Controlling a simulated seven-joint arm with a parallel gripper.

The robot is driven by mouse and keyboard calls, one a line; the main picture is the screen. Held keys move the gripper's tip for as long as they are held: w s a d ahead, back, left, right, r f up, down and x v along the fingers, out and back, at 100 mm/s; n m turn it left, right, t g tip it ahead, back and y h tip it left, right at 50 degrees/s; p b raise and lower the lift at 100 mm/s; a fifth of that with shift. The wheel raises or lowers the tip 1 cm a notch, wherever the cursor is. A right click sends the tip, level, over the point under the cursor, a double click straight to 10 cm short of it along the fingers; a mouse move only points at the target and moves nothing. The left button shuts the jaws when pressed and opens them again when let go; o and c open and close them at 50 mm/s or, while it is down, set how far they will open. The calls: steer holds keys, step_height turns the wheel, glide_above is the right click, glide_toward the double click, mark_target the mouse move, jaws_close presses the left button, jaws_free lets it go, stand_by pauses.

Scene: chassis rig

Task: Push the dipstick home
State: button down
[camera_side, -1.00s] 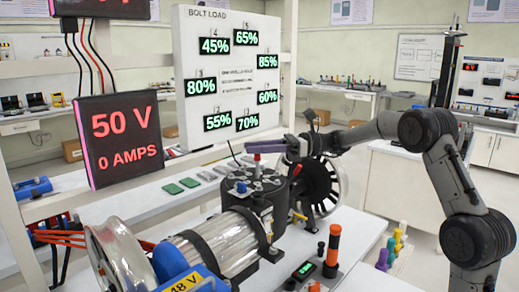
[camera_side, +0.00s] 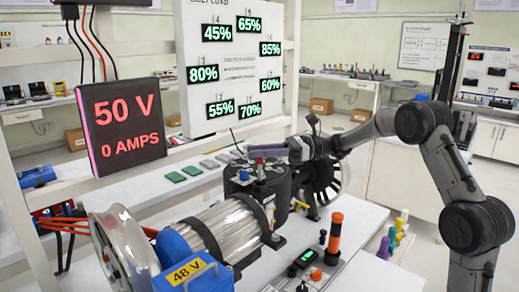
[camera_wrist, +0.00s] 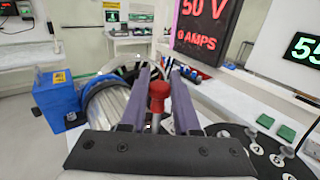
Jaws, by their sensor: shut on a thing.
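The dipstick's red knob (camera_wrist: 158,95) stands between the two purple-grey fingers of my gripper (camera_wrist: 160,88) in the wrist view. My gripper is shut on it. In the side view my gripper (camera_side: 266,150) reaches in from the right over the top of the black round housing (camera_side: 262,192). Its fingers cover most of the knob there. The lower part of the dipstick and where it enters are hidden, so I cannot tell how deep it sits.
A blue cap (camera_side: 243,174) sits on the housing close to my fingers. A silver motor cylinder (camera_side: 222,232) and a blue 48 V box (camera_side: 190,262) lie in front. A black-and-orange post (camera_side: 333,238) stands to the right. A spoked wheel (camera_side: 322,180) is behind.

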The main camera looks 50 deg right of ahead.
mark_target(260, 162)
steer(key=shift+f, duration=1.6)
stand_by(1.5)
steer(key=c, duration=0.6)
jaws_free()
steer(key=shift+o, duration=0.2)
steer(key=shift+r, duration=0.1)
